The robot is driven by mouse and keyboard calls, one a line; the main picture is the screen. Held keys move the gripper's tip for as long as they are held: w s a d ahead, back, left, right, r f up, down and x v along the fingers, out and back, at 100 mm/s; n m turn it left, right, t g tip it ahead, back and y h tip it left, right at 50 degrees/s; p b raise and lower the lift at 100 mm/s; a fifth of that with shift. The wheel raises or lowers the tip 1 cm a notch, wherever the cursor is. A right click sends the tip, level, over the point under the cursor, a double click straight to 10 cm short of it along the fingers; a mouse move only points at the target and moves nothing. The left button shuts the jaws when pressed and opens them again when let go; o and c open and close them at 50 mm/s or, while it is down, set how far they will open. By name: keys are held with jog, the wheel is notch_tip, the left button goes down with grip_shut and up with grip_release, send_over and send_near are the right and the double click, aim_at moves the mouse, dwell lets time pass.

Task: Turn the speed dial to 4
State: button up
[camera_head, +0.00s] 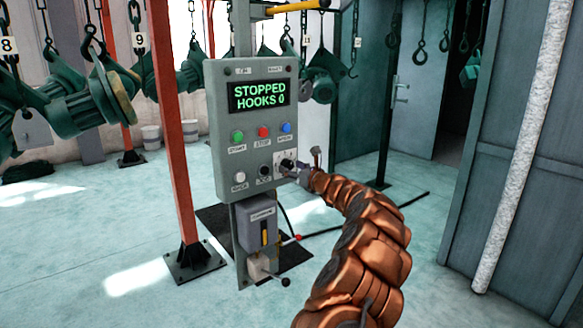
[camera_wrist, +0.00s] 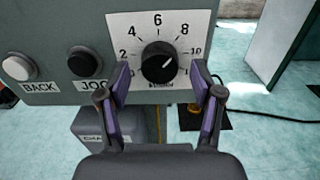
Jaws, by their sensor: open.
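The speed dial is a round black knob (camera_wrist: 159,62) on a white plate (camera_wrist: 118,22) marked 2, 4, 6, 8 and 10 in an arc. A short pale line on the knob seems to slant up to the right, toward the 8 to 10 side; its exact reading is unclear. My gripper (camera_wrist: 160,78) is open, one finger on each side of the knob, with gaps showing. The left finger partly covers the lower left of the plate. In the head view my gripper (camera_head: 305,172) is at the dial plate (camera_head: 287,160), low on the right of the grey control panel (camera_head: 220,105).
The panel display (camera_head: 259,94) reads "STOPPED HOOKS 0". The JOG button (camera_wrist: 84,61) and BACK button (camera_wrist: 18,67) sit left of the dial. A lever box (camera_head: 258,228) is below. A red post (camera_head: 175,130) stands left. Open floor lies right of the panel.

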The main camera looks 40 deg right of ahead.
jog(key=shift+w, duration=0.3)
jog(key=c, duration=1.1)
jog(key=shift+c, duration=0.2)
